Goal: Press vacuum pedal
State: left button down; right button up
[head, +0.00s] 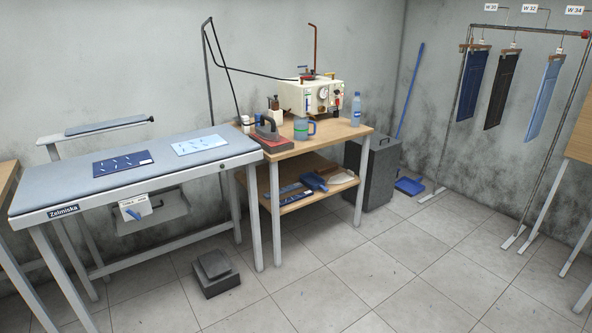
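A dark grey foot pedal (215,270) sits on the tiled floor in the head view, a box-like base with a raised, tilted plate on top. Neither of my grippers shows in the head view.
The wooden table (338,136) holds a steam generator (318,97), an iron (266,128), a mug and a bottle. A bin (372,178), broom and dustpan (409,186) stand behind. A garment rack (530,30) is at right. The floor (340,270) in front is clear.

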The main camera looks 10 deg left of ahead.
aim_at(213, 265)
jog(key=i+u, duration=0.1)
jog(key=i, duration=0.35)
jog(key=i+l+u, duration=0.1)
jog(key=i, duration=0.35)
jog(key=i+l+u, duration=0.1)
jog(key=i, duration=0.4)
jog(key=i+l+u, duration=0.15)
jog(key=i+u, duration=0.25)
jog(key=i+l+u, duration=0.55)
jog(key=u, duration=0.2)
jog(key=i+l+u, duration=0.35)
jog(key=l, duration=0.15)
jog(key=i+l+u, duration=0.15)
jog(key=l, duration=0.15)
jog(key=l+u, duration=0.15)
jog(key=l, duration=0.15)
